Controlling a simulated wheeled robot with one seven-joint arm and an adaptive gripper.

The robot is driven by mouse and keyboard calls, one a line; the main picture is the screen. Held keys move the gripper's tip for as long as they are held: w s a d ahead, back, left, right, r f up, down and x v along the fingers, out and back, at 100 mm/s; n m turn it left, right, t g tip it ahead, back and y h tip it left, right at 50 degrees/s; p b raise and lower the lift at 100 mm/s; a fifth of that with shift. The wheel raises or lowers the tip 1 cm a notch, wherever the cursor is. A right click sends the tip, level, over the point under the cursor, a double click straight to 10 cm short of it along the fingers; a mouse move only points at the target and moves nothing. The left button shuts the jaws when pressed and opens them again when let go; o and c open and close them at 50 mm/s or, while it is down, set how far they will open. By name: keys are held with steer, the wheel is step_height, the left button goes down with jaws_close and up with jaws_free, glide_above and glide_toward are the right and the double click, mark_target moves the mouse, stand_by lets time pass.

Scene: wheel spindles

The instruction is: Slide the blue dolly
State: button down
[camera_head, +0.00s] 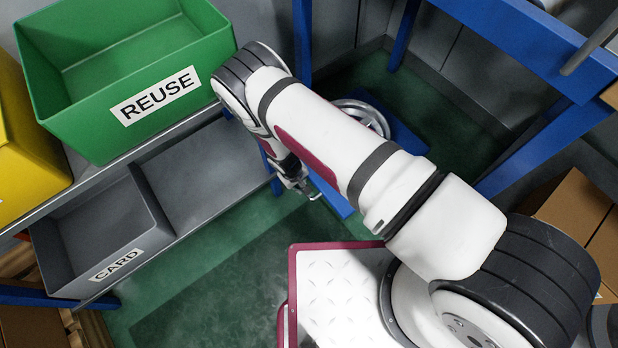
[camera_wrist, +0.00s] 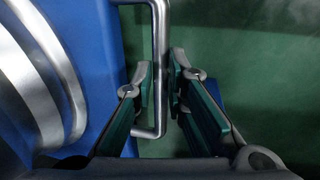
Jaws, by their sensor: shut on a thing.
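The blue dolly (camera_head: 332,194) is low on the green floor, under the blue frame and partly hidden by my arm. A silver wheel (camera_head: 366,112) lies on it. In the wrist view the dolly (camera_wrist: 105,45) fills the left side, with the wheel's curved metal rim (camera_wrist: 35,85) on top. A metal bar handle (camera_wrist: 160,40) stands out from the dolly's edge. My gripper (camera_wrist: 162,90) is shut on this handle, one finger on each side of the bar. In the head view my gripper (camera_head: 306,188) is at the dolly's near edge.
A blue frame (camera_head: 520,40) with legs stands over the dolly. On the left, a grey rack holds a green REUSE bin (camera_head: 125,65), a grey CARD bin (camera_head: 100,235) and a yellow bin (camera_head: 25,150). Cardboard boxes (camera_head: 570,215) are at right. Green floor (camera_head: 215,265) is clear in front.

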steer(key=shift+s+a, duration=0.25)
steer(key=shift+a, duration=0.35)
steer(key=c, duration=1.6)
jaws_free()
steer(key=shift+s+r, duration=0.1)
step_height(320, 180, up, 12)
steer(key=s+a, duration=0.1)
steer(key=shift+s+a, duration=0.15)
steer(key=shift+a, duration=0.2)
steer(key=shift+s+f, duration=0.1)
steer(key=shift+f, duration=0.1)
